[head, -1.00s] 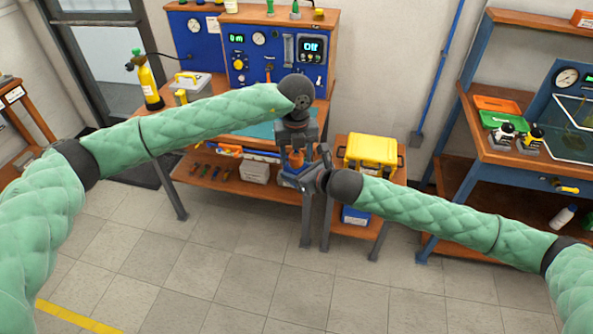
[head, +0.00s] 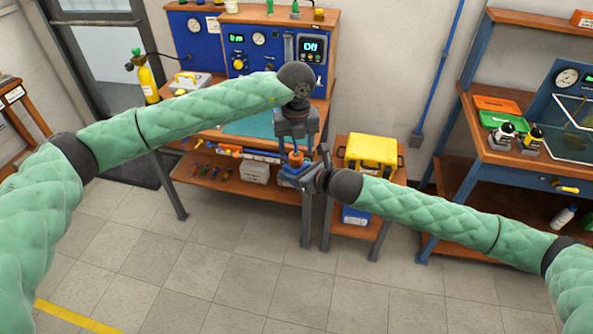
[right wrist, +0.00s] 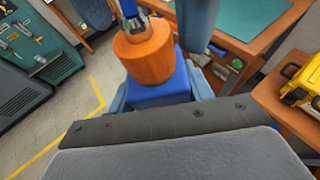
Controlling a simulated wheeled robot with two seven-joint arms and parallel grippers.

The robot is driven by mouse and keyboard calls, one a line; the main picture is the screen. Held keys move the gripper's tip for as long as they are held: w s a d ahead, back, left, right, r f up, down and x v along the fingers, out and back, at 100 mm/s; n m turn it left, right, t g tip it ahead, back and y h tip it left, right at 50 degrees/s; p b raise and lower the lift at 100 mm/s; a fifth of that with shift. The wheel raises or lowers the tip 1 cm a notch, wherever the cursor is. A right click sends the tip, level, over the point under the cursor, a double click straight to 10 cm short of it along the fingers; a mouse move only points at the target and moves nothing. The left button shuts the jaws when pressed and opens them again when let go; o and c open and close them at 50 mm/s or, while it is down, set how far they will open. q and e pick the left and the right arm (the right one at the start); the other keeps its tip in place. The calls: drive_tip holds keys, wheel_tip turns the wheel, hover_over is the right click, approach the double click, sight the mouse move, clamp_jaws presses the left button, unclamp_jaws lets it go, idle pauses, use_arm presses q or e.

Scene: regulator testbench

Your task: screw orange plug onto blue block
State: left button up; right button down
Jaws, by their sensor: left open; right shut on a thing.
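The orange plug (head: 296,158) sits upright on top of the blue block (head: 290,171). In the right wrist view the plug (right wrist: 145,52) is a wide orange cylinder with a narrow stem on top, over the blue block (right wrist: 160,92); the joint between them is not clear. My right gripper (head: 299,178) is shut on the blue block; its fingers show on both sides of it in the right wrist view. My left gripper (head: 296,143) is open and points down just above the plug. One of its fingers (right wrist: 196,25) hangs beside the plug's stem.
The workbench (head: 245,137) with a teal mat and gauge panel stands behind my grippers. A yellow case (head: 371,151) sits on a small stand to the right. A shelf of loose tools (head: 215,172) is below the bench. The floor in front is clear.

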sight(296, 169)
use_arm(q)
drive_tip(key=shift+r, duration=0.75)
drive_tip(key=shift+c, duration=0.6)
drive_tip(key=shift+r, duration=1.8)
drive_tip(key=shift+f, duration=0.1)
drive_tip(key=shift+f, duration=3.95)
